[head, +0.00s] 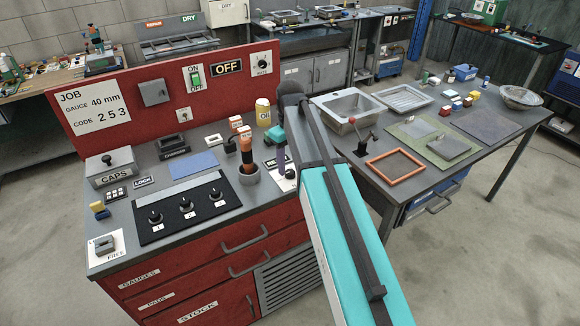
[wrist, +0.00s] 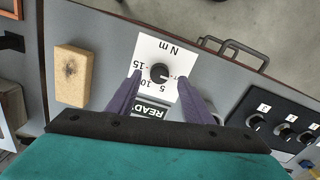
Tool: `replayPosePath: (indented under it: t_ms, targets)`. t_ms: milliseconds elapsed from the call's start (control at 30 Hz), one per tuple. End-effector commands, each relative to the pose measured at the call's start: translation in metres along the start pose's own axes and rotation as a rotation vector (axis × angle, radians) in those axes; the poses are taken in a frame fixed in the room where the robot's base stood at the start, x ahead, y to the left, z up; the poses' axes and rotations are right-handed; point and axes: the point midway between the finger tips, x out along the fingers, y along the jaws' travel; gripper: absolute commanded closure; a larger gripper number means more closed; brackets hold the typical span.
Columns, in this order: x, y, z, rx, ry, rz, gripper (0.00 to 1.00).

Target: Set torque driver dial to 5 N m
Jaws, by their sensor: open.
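In the wrist view a black round dial knob (wrist: 159,73) sits on a white card (wrist: 150,48) marked "N m" with 5, 10 and 15. The knob's exact setting is too small to read. My gripper (wrist: 159,77) is open, its purple fingers on either side of the knob with visible gaps. Whether the fingertips are level with the knob is unclear. A "READ..." label (wrist: 152,109) lies partly between the fingers. An orange and black driver-like tool (head: 246,150) stands in a grey holder.
A tan block (wrist: 71,77) lies left of the card in the wrist view. A black panel with three knobs (wrist: 284,131) is at the right.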

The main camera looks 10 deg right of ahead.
Motion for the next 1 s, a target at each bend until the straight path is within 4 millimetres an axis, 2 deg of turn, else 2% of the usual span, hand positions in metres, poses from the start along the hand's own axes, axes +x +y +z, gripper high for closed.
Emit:
replayPosePath:
  t_ms: [300, 700, 767, 933, 967, 1000]
  targets:
    - [0.023, 0.000, 0.000, 0.000, 0.000, 0.000, 0.54]
    - [0.026, 0.000, 0.000, 0.000, 0.000, 0.000, 0.54]
    - [0.026, 0.000, 0.000, 0.000, 0.000, 0.000, 0.62]
    - [0.026, 0.000, 0.000, 0.000, 0.000, 0.000, 0.91]
    - [0.026, 0.000, 0.000, 0.000, 0.000, 0.000, 0.95]
    - [0.026, 0.000, 0.000, 0.000, 0.000, 0.000, 0.95]
